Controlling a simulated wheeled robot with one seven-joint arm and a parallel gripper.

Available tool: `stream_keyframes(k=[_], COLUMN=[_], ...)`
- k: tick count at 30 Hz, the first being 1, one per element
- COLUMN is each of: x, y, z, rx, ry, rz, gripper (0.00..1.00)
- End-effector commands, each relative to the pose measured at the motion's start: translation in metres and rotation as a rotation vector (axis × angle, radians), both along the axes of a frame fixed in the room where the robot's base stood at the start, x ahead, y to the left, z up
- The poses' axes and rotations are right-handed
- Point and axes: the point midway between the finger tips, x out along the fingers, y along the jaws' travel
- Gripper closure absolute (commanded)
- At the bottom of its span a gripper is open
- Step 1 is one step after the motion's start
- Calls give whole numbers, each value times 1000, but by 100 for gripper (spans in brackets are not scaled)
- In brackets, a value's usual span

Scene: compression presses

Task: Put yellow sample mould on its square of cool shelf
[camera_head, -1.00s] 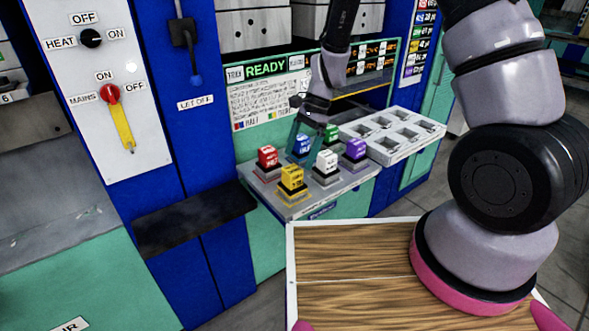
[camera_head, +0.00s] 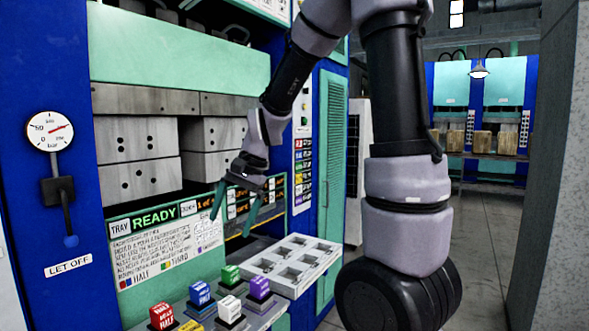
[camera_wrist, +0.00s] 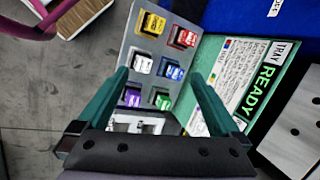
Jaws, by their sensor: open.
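The yellow mould (camera_wrist: 152,24) sits on the grey shelf (camera_wrist: 157,47), at the top of the wrist view next to the red mould (camera_wrist: 183,37). In the head view only a sliver of the yellow mould (camera_head: 190,326) shows at the bottom edge. When the head view was lower, it stood upright on a yellow-edged square. My gripper (camera_head: 233,212) is open and empty, raised above the shelf in front of the READY panel. In the wrist view my gripper (camera_wrist: 160,76) has its fingers spread, with the yellow mould beyond the tips. I cannot read a shelf label.
White (camera_wrist: 141,64), blue (camera_wrist: 172,71), purple (camera_wrist: 131,97) and green (camera_wrist: 160,100) moulds share the shelf, close together. A pale tray (camera_head: 321,250) with several empty recesses adjoins its right side. The READY panel (camera_head: 165,240) stands upright behind. Open floor (camera_head: 480,260) lies right.

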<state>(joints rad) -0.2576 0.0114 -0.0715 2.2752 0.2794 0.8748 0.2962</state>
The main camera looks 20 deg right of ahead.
Motion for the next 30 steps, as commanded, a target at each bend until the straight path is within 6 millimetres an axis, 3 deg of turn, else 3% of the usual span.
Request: stream_keyframes(k=[1,6,12,19,30], x=[-9,-45,-92,-125,-130], y=[-13,-50,-87,-107,-110], z=[23,76,116,133,135], rx=[-4,-62,-173,-274,-290], ry=[-65,-257,-458,-576,-591], rz=[18,92,162,203,209], gripper=[0,0,0,0,0])
